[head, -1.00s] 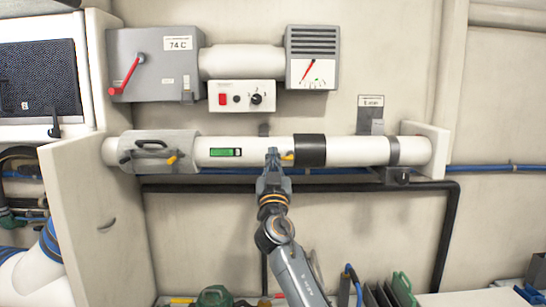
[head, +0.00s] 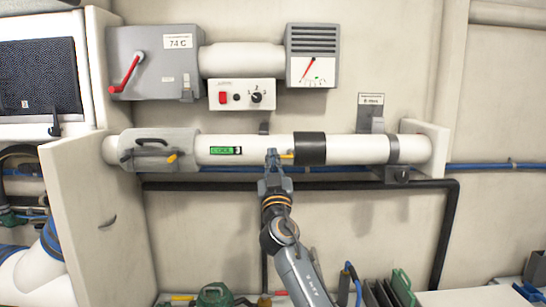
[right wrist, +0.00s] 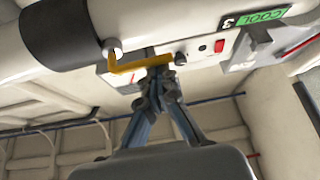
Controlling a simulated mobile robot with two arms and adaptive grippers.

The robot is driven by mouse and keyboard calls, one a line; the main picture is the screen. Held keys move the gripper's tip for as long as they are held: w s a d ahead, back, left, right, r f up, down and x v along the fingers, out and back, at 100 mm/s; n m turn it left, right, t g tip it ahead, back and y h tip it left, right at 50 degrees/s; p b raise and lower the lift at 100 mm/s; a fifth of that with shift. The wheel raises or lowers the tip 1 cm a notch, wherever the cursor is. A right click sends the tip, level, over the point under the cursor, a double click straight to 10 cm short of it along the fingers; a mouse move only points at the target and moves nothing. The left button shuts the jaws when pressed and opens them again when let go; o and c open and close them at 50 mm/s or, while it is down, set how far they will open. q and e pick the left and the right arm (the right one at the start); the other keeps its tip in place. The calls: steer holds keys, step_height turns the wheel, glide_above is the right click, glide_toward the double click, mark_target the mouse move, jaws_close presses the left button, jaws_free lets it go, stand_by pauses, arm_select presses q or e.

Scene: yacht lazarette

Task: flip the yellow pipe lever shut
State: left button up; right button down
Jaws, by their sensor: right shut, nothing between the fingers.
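The yellow lever (head: 287,156) is on the front of the white pipe (head: 350,151), just left of the pipe's black band (head: 311,149). In the right wrist view the yellow lever (right wrist: 128,67) runs sideways from a pale pivot near the black band. My right gripper (head: 272,155) is shut and empty, with its tips at the lever's left end. In the right wrist view the tips (right wrist: 158,76) overlap the lever's free part; I cannot tell whether they touch it. My left gripper is not in view.
A second yellow-tipped handle (head: 172,158) is on the grey sleeve (head: 160,150) at the pipe's left. A grey box with a red lever (head: 126,75), a switch panel (head: 242,94) and a gauge (head: 312,72) are above. Blue and black lines run below the pipe.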

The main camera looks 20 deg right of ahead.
steer(key=shift+f+n, duration=0.1)
steer(key=shift+n, duration=0.3)
steer(key=d+f+n+y+p, duration=0.1)
steer(key=n+y, duration=0.1)
steer(key=n, duration=0.1)
steer(key=d+f+n+y+p, duration=0.1)
steer(key=f+n+y, duration=0.1)
steer(key=n, duration=0.1)
steer(key=d+f+n+y+p, duration=0.1)
steer(key=f+n+y, duration=0.1)
steer(key=n+y, duration=0.1)
steer(key=shift+s+n+g+p, duration=0.3)
steer(key=shift+s+n, duration=0.1)
steer(key=shift+d+f, duration=0.1)
steer(key=shift+d, duration=0.15)
stand_by(0.7)
